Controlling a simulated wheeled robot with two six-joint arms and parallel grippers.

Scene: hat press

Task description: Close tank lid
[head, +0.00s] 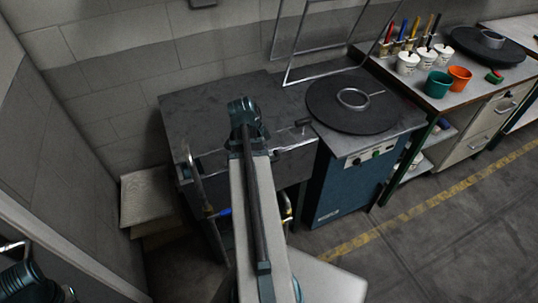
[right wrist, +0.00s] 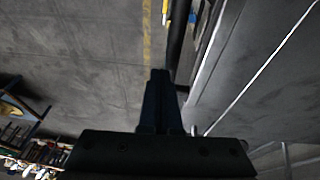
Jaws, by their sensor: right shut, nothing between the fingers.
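The tank (head: 295,137) is a dark grey metal box on legs against the back wall. Its broad dark lid (head: 200,110) looks flat across the top; whether it is fully down I cannot tell. My right arm reaches up the middle of the head view, and its gripper (head: 245,112) is over the lid's front part, hiding some of it. Contact is unclear. In the right wrist view the right gripper's fingers (right wrist: 160,88) are together and empty. Teal parts of my left arm (head: 32,284) show in the lower left corner; its jaws are not clear.
A blue cabinet (head: 335,190) with a round black plate (head: 350,103) stands right of the tank. A bench farther right holds white pots, a green cup (head: 438,84) and an orange cup (head: 459,78). A low wooden box (head: 147,193) stands left. The right-hand floor is open.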

